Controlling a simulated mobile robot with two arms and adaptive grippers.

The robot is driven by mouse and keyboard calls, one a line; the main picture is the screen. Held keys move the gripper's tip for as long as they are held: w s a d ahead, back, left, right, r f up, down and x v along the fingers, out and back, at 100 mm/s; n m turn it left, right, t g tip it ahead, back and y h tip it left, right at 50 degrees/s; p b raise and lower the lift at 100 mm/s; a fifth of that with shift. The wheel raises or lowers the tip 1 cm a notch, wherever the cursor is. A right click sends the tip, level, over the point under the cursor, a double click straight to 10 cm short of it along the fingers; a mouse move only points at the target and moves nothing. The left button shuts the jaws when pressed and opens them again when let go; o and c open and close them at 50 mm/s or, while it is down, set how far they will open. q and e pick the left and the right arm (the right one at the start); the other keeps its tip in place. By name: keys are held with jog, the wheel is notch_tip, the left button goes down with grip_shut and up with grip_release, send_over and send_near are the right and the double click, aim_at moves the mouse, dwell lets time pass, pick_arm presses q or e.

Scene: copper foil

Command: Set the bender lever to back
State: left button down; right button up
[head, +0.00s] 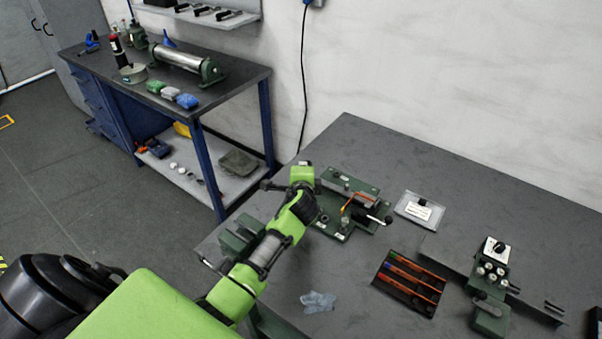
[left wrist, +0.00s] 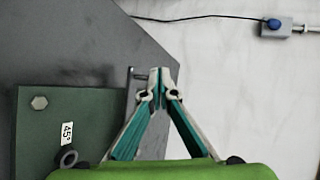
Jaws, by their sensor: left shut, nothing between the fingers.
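The bender (head: 350,188) is a dark green fixture bolted on the grey bench, partly hidden by my left arm. A pale lever with a black knob (head: 388,220) sticks out at its right front side. An orange piece (head: 347,204) stands out in its middle. My left gripper (head: 265,185) is beside the bender's left end, shut and empty, apart from the lever. The right gripper is out of view.
A dark tray with orange-handled tools (head: 410,282), a clear box (head: 420,208), a blue cloth (head: 318,301) and a green device with a dial (head: 492,270) lie on the bench. A green block (head: 242,236) sits by the left edge. The back of the bench is clear.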

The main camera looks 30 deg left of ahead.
pick_arm(q)
jog(key=shift+w+a, duration=0.1)
jog(key=shift+w, duration=0.3)
jog(key=shift+r, duration=0.1)
jog(key=shift+w+r, duration=0.1)
jog(key=shift+r, duration=0.05)
